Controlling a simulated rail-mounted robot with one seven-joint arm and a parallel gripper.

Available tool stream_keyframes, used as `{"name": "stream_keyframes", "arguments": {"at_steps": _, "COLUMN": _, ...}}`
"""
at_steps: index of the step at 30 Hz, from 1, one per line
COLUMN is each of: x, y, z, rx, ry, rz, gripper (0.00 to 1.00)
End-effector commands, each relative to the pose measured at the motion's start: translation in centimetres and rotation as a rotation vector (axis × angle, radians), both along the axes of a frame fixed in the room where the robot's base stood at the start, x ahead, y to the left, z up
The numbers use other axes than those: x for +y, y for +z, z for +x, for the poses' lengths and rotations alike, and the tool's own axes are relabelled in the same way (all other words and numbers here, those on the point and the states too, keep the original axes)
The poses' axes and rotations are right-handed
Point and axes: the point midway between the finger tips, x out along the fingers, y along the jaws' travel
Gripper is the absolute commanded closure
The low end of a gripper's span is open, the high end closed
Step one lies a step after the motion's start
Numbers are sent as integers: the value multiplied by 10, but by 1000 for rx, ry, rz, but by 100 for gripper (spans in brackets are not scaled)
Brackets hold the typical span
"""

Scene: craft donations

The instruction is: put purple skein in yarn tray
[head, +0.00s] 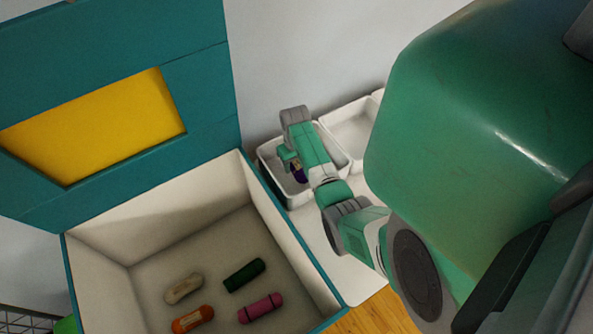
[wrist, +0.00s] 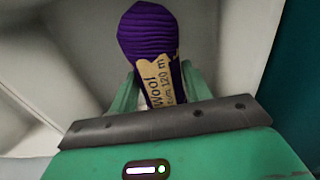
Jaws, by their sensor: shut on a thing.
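The purple skein (wrist: 146,32) has a tan paper band reading "Wool" and shows large in the wrist view. My gripper (wrist: 155,80) is shut on it, one green finger on each side of the band. In the head view my gripper (head: 290,163) reaches down into a white tray (head: 350,166), and a bit of the purple skein (head: 299,174) shows beside it. My arm hides part of this tray. I cannot tell whether the skein touches the tray floor.
A second white tray (head: 352,126) stands to the right of the first. A large teal box (head: 292,235) with a raised lid (head: 203,90) is at left. Inside lie a cream skein (head: 184,289), a dark green skein (head: 244,275), an orange skein (head: 193,319) and a pink skein (head: 261,308).

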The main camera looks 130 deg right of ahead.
Motion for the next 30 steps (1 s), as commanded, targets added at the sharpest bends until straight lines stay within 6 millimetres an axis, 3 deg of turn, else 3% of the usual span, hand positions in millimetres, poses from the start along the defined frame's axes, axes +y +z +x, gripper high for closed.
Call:
{"name": "stream_keyframes", "arguments": {"at_steps": 4, "x": 0, "y": -6, "z": 0, "rx": 0, "ry": 0, "rz": 0, "gripper": 74}}
{"name": "stream_keyframes", "arguments": {"at_steps": 10, "x": 0, "y": -38, "z": 0, "rx": 1, "ry": -1, "rz": 1, "gripper": 74}}
{"name": "stream_keyframes", "arguments": {"at_steps": 19, "x": 0, "y": -40, "z": 0, "rx": 1, "ry": -1, "rz": 0, "gripper": 74}}
{"name": "stream_keyframes", "arguments": {"at_steps": 20, "x": 0, "y": -40, "z": 0, "rx": 1, "ry": 0, "rz": 0, "gripper": 50}}
{"name": "stream_keyframes", "arguments": {"at_steps": 23, "x": 0, "y": -39, "z": 0, "rx": 1, "ry": -1, "rz": 0, "gripper": 30}}
{"name": "stream_keyframes", "arguments": {"at_steps": 30, "x": 0, "y": -39, "z": 0, "rx": 1, "ry": -1, "rz": 0, "gripper": 30}}
